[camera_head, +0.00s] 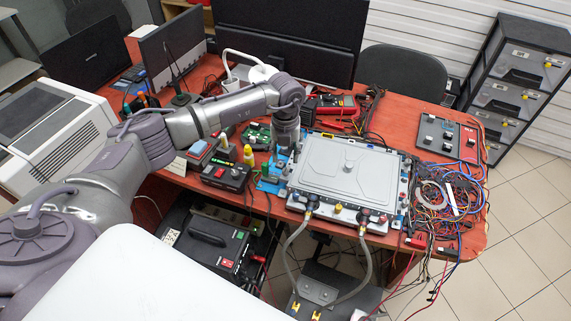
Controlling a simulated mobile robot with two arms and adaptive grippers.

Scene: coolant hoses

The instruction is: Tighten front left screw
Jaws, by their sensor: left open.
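A flat grey metal unit with a raised lid (345,170) lies on the red-brown table. Its screws are too small to tell apart, and the front left screw cannot be made out clearly. Two coolant hoses (290,255) (367,262) hang from brass fittings on its front edge. My left arm reaches in from the left, and its gripper (284,156) points down beside the unit's left edge, near the back left corner. The gripper is open; its fingertips are small and partly lost among the parts there. I cannot tell whether they touch anything. My right gripper is not in view.
Blue clamps and a black box (226,176) stand left of the unit. A tangle of wires (450,195) lies at its right. Monitors (290,40), a red multimeter (336,104) and a chair (402,72) are behind. A black case (207,245) sits below the table's front edge.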

